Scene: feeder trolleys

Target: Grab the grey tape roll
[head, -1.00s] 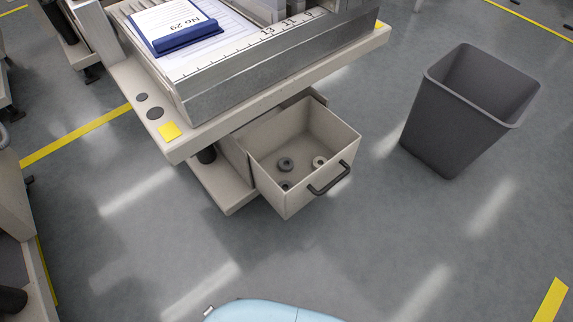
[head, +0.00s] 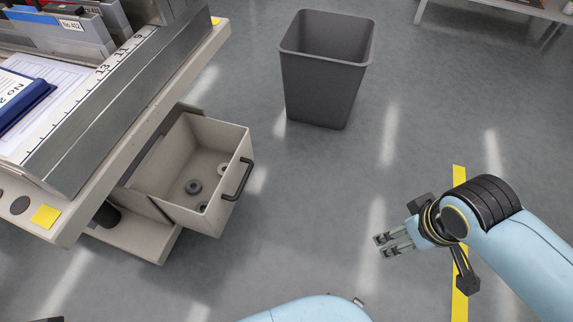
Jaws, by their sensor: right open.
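A grey tape roll (head: 193,187) lies flat on the floor of the open drawer (head: 228,140) under the feeder trolley. A second small round thing (head: 203,206) shows partly beside it, cut off by the drawer's front wall; I cannot tell its kind. My right gripper (head: 381,246) is open and empty, over bare floor to the right of the drawer and well apart from it. My left gripper is not in view.
The drawer has a black handle (head: 237,181) on its front. The trolley's table edge (head: 150,130) overhangs the drawer's rear. A dark grey bin (head: 322,85) stands behind. Floor between drawer and right gripper is clear.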

